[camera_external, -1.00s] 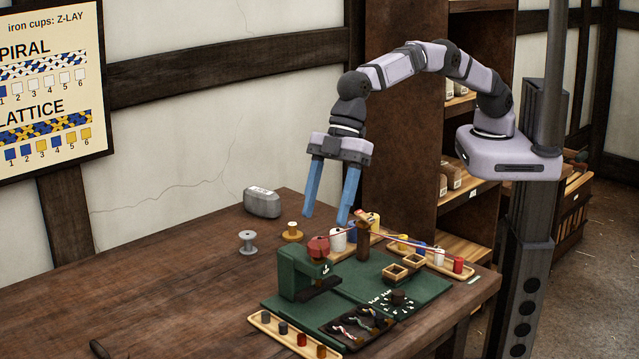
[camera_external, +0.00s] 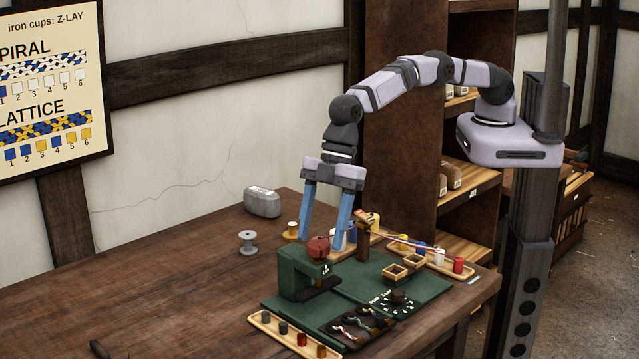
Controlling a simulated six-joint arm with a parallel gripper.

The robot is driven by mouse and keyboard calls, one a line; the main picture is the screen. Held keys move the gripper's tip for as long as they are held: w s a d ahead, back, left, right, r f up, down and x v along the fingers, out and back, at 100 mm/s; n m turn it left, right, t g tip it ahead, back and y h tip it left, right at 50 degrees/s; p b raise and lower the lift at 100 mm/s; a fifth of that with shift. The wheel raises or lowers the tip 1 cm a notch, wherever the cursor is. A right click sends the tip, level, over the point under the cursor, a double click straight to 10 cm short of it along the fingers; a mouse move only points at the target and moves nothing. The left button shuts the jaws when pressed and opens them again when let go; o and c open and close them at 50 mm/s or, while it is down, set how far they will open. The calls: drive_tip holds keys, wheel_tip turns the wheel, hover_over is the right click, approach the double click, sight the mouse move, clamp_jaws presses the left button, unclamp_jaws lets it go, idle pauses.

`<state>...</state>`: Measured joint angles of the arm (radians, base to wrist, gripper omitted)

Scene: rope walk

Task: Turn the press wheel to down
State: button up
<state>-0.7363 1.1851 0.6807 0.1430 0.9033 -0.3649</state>
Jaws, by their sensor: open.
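The press (camera_external: 292,274) is a green C-shaped frame standing on a green base on the table. Its press wheel (camera_external: 318,246) is a red rounded knob at the top right of the frame. My gripper (camera_external: 321,238) has two long blue fingers pointing down and spread apart. The fingertips are close to the red wheel, one to its left and one to its right in the picture. Whether they touch it or stand behind it I cannot tell. The small white mark on the press is too small to read.
A tray of small cups (camera_external: 294,334) lies in front of the press. A post with a red cord (camera_external: 362,241) stands just behind. The left of the table (camera_external: 150,290) is largely clear.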

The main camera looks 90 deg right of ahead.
drive_tip(key=shift+w+a+f, duration=0.1)
drive_tip(key=shift+a+f, duration=0.1)
drive_tip(key=shift+f, duration=0.35)
drive_tip(key=c, duration=1.1)
drive_tip(key=shift+o, duration=0.2)
drive_tip(key=shift+f+m, duration=0.1)
drive_tip(key=shift+m, duration=0.3)
drive_tip(key=m+t+b, duration=0.1)
drive_tip(key=m, duration=0.1)
drive_tip(key=shift+a+m+h, duration=0.1)
drive_tip(key=shift+m+h, duration=0.2)
drive_tip(key=shift+h, duration=0.1)
drive_tip(key=shift+m+t+h, duration=0.5)
drive_tip(key=shift+m+h, duration=0.2)
drive_tip(key=shift+m, duration=1.4)
